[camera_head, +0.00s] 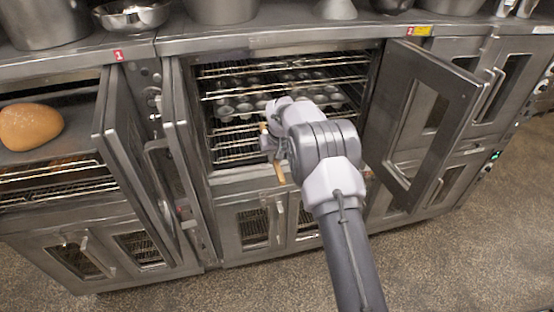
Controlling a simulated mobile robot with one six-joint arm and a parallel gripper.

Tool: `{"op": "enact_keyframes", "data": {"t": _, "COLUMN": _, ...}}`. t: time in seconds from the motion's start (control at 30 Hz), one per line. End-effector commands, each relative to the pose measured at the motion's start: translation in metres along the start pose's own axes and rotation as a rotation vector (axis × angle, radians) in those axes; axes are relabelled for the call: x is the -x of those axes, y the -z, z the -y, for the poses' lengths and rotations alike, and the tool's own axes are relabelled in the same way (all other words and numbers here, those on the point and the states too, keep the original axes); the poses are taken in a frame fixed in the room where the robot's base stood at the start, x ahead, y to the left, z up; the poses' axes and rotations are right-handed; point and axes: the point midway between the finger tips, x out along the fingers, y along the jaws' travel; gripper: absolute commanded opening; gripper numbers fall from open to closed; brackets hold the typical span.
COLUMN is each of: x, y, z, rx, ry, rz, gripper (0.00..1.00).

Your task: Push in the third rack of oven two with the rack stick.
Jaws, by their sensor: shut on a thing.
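The middle oven (240,180) stands open, with a door swung out on each side. Inside are several wire racks, including an upper rack (225,70) and a lower rack (235,143). A muffin tin (245,108) sits between them. My gripper (272,143) is at the oven's front opening, by the lower racks, partly hidden by my wrist. It is shut on the wooden rack stick (279,172), whose light end shows just below the jaws. The stick's other end is mostly hidden. I cannot tell whether it touches a rack.
The left oven (30,200) is open, with a bread loaf (30,127) on its upper tray. The middle oven's right door (420,115) and left door (180,120) stand out into the room. Pots and bowls (132,14) line the top. The floor (460,260) in front is clear.

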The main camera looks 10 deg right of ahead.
Motion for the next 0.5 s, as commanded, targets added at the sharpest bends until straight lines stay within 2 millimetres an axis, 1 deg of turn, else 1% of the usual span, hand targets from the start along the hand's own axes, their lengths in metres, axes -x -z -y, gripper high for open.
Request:
{"op": "enact_keyframes", "data": {"t": 0.07, "x": 0.000, "y": 0.008, "z": 0.000, "rx": 0.000, "ry": 0.000, "rz": -0.003, "gripper": 0.00}}
{"op": "enact_keyframes", "data": {"t": 0.17, "x": -0.002, "y": 0.004, "z": 0.000, "rx": 0.001, "ry": 0.000, "rz": -0.003, "gripper": 0.00}}
{"op": "enact_keyframes", "data": {"t": 0.27, "x": 0.000, "y": -0.011, "z": 0.000, "rx": 0.001, "ry": -0.001, "rz": -0.002, "gripper": 0.00}}
{"op": "enact_keyframes", "data": {"t": 0.5, "x": 0.013, "y": -0.051, "z": -0.001, "rx": 0.000, "ry": -0.001, "rz": -0.002, "gripper": 0.00}}
